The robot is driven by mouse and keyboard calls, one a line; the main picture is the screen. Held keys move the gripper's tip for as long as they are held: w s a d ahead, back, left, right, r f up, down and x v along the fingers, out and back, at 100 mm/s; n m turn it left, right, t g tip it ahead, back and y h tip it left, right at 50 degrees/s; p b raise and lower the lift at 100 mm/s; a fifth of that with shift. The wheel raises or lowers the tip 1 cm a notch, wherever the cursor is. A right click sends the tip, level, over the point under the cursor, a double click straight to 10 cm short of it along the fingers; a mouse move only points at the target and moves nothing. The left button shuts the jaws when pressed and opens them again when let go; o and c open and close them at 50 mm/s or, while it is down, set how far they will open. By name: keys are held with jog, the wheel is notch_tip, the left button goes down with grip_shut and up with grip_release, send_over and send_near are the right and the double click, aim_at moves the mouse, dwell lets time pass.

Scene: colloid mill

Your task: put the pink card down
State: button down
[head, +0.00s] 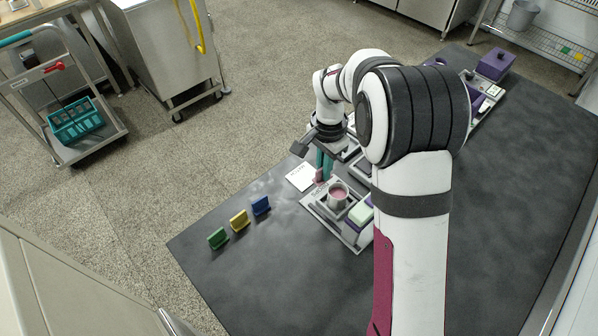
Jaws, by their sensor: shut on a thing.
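My gripper (323,168) has teal fingers and points down over the dark table. It is shut on the pink card (319,176), a small pink piece showing at the fingertips. The card is beside a white sheet (301,177) on its left and a grey tray (312,201) on its right. I cannot tell whether the card touches the surface below. Much of my arm covers the table to the right of the gripper.
Green (217,237), yellow (239,220) and blue (261,205) pieces stand in a row at left. The grey tray holds a cup with pink contents (337,193) and a pale green-topped block (361,213). The front-left table (235,270) is clear.

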jog(key=w+d+r, duration=0.1)
jog(key=w+d, duration=0.3)
jog(key=d, duration=0.2)
send_over(304, 176)
jog(key=f, duration=0.6)
jog(key=shift+d+f, duration=0.15)
jog(key=shift+d, duration=0.1)
jog(key=shift+a+f, duration=0.2)
jog(key=shift+f, duration=1.95)
jog(key=c, duration=1)
grip_release()
jog(key=shift+f, duration=0.1)
